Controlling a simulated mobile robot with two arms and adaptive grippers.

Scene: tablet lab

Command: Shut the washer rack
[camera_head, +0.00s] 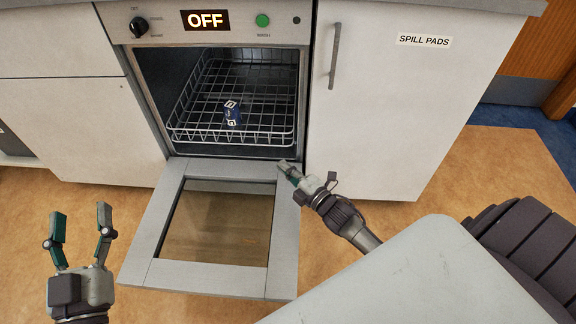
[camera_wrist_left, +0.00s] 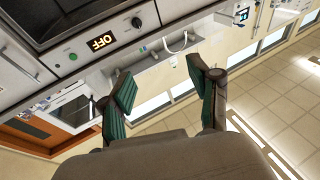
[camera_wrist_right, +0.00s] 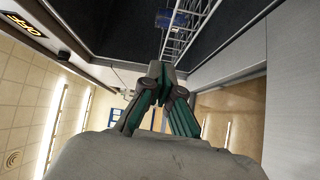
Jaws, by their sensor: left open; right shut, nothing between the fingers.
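The washer's wire rack (camera_head: 185,126) sits inside the washer cavity and holds a small dark blue item (camera_head: 232,113). The washer door (camera_head: 284,240) hangs open, folded down in front. My right gripper (camera_head: 283,166) is shut and empty at the door's upper right corner, in front of the rack's right side; whether it touches the door I cannot tell. The rack also shows in the right wrist view (camera_wrist_right: 181,32), beyond the shut fingers. My left gripper (camera_head: 80,222) is open and empty, left of the door and apart from it.
The washer's panel (camera_head: 220,22) reads OFF. A white cabinet labelled SPILL PADS (camera_head: 400,110) stands right of the washer, with a vertical handle (camera_head: 335,56). A white cabinet (camera_head: 60,120) stands left. Floor (camera_head: 115,200) is clear left of the door.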

